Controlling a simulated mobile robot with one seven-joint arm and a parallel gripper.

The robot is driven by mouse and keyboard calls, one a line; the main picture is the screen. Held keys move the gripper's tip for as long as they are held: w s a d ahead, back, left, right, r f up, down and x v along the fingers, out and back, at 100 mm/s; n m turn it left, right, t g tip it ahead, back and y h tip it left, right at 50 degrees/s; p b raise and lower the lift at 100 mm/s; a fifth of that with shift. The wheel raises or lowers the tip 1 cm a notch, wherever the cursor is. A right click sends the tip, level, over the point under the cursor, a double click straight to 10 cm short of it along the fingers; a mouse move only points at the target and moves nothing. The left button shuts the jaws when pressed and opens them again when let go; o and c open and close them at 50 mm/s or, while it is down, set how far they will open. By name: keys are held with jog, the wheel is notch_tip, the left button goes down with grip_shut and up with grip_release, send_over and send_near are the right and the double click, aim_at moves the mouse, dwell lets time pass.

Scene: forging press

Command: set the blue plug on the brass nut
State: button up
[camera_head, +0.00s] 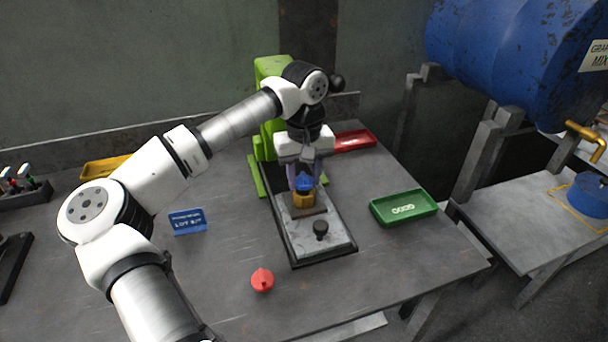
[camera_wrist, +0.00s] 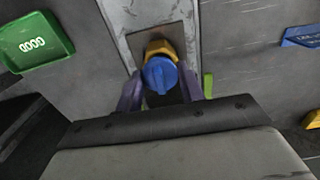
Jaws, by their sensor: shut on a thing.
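The blue plug (camera_head: 304,183) is between the fingers of my gripper (camera_head: 304,186), which is shut on it. In the wrist view the blue plug (camera_wrist: 160,75) sits between the two purple fingertips (camera_wrist: 160,92). The brass nut (camera_head: 303,200) is directly below the plug, on a brown square plate on the grey slab. In the wrist view the brass nut (camera_wrist: 158,47) shows partly behind the plug, which hides the rest. I cannot tell whether plug and nut touch.
A dark knob (camera_head: 320,229) stands on the slab (camera_head: 325,247) in front of the nut. The green press (camera_head: 268,68) rises behind.

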jog(key=shift+f+b, duration=0.35)
jog(key=shift+f, duration=0.2)
jog(key=o, duration=0.7)
jog(key=shift+r, duration=0.15)
